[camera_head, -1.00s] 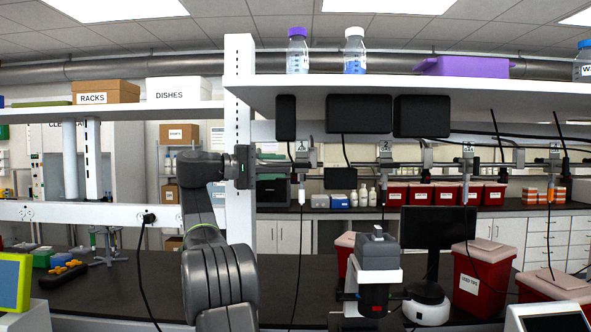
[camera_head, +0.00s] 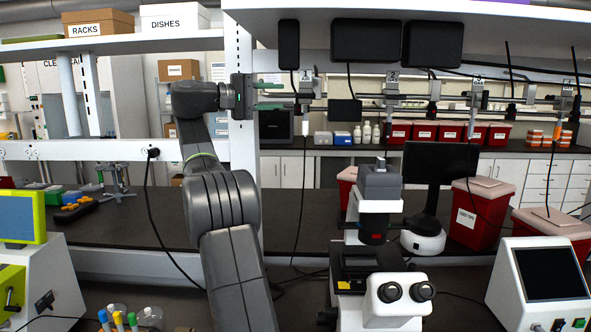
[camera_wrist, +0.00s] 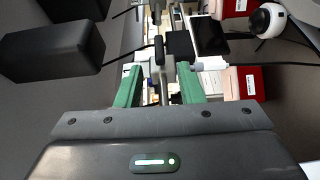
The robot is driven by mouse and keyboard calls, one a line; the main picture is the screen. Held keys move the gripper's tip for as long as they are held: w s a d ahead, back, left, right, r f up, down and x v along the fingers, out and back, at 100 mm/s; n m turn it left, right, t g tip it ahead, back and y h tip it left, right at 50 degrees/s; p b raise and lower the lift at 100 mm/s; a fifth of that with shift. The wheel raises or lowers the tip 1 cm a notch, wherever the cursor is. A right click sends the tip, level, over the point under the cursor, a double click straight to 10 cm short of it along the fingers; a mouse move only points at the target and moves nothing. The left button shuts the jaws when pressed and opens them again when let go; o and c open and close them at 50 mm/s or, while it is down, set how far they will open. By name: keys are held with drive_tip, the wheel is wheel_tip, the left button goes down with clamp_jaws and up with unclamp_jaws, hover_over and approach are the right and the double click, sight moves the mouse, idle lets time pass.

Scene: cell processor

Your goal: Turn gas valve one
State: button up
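Gas valve one (camera_head: 305,92) is on the pipe rail under the shelf, below a small tag marked 1 (camera_head: 306,73). My gripper (camera_head: 283,96) is just left of it, pointing right, with its two green fingers apart, one above the other. In the wrist view my gripper (camera_wrist: 160,78) has a clear gap between the green fingers. A grey valve fitting with a dark upright handle (camera_wrist: 159,48) shows in line with this gap. I cannot tell whether the fingertips touch it.
Black boxes (camera_head: 368,42) hang under the shelf above the rail. A tag marked 2 (camera_head: 392,75) marks another valve to the right. A white shelf post (camera_head: 240,150) stands behind my gripper. A microscope (camera_head: 375,220) and a monitor (camera_head: 440,178) are below.

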sight(311, 96)
drive_tip(key=p+x, duration=0.1)
drive_tip(key=x, duration=1)
drive_tip(key=shift+d, duration=0.1)
drive_tip(key=shift+s, duration=0.1)
drive_tip(key=shift+a+r, duration=0.1)
drive_tip(key=shift+a, duration=0.1)
